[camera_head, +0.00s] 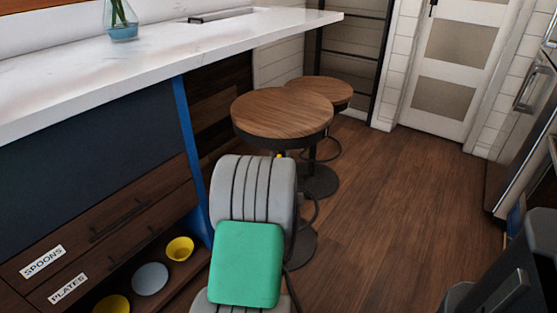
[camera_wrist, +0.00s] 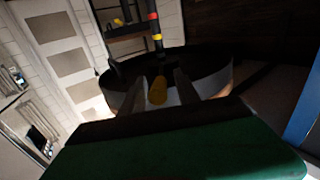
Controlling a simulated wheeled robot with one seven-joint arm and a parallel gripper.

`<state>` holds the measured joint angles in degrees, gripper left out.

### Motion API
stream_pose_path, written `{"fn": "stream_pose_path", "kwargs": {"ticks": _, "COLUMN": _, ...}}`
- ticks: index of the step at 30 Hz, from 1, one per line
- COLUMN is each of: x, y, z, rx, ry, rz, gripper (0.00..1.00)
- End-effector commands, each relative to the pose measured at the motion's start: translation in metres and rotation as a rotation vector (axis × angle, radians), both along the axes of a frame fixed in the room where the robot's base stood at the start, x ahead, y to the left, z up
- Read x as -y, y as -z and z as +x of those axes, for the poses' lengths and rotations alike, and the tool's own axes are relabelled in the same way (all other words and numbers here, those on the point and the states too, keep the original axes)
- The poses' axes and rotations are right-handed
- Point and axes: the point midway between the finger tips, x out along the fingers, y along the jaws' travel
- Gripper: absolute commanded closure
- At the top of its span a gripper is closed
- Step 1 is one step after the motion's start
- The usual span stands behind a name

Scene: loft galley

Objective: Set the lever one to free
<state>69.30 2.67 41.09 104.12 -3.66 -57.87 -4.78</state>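No lever marked "one" can be made out for certain. In the wrist view a yellow rounded knob (camera_wrist: 157,91) shows in the gap between the fingers of my gripper (camera_wrist: 160,88). A dark rod with red and yellow bands (camera_wrist: 154,24) rises in line behind it; I cannot tell whether they are joined. The two fingers stand apart on either side of the knob, with no clear contact. In the head view my grey and green arm hides my gripper. A small yellow spot (camera_head: 280,156) shows just above the arm, in front of the near stool.
Two round wooden stools (camera_head: 283,115) stand close beyond my arm. A white counter (camera_head: 180,55) runs along the left, above drawers labelled SPOONS and PLATES (camera_head: 68,289) and a low shelf with yellow bowls (camera_head: 180,249). The wooden floor (camera_head: 390,190) is open at right, before a white door (camera_head: 455,65).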

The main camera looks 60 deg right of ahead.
Motion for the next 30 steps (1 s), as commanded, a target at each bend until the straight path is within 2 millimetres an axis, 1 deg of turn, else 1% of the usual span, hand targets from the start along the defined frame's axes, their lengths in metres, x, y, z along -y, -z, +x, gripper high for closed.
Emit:
{"fn": "stream_pose_path", "kwargs": {"ticks": 1, "x": 0.0065, "y": 0.0020, "z": 0.0029, "rx": 0.000, "ry": 0.000, "rz": 0.000, "gripper": 0.62}}
{"fn": "stream_pose_path", "kwargs": {"ticks": 4, "x": 0.0141, "y": 0.0006, "z": 0.0059, "rx": -0.001, "ry": 0.000, "rz": 0.000, "gripper": 0.62}}
{"fn": "stream_pose_path", "kwargs": {"ticks": 11, "x": 0.0158, "y": -0.0002, "z": 0.0066, "rx": -0.001, "ry": 0.000, "rz": 0.000, "gripper": 0.62}}
{"fn": "stream_pose_path", "kwargs": {"ticks": 14, "x": 0.0156, "y": -0.0002, "z": 0.0066, "rx": -0.001, "ry": 0.000, "rz": 0.001, "gripper": 0.69}}
{"fn": "stream_pose_path", "kwargs": {"ticks": 25, "x": 0.0155, "y": -0.0001, "z": 0.0066, "rx": -0.001, "ry": 0.000, "rz": 0.001, "gripper": 0.99}}
{"fn": "stream_pose_path", "kwargs": {"ticks": 30, "x": 0.0154, "y": 0.0000, "z": 0.0064, "rx": -0.001, "ry": 0.000, "rz": 0.001, "gripper": 1.00}}
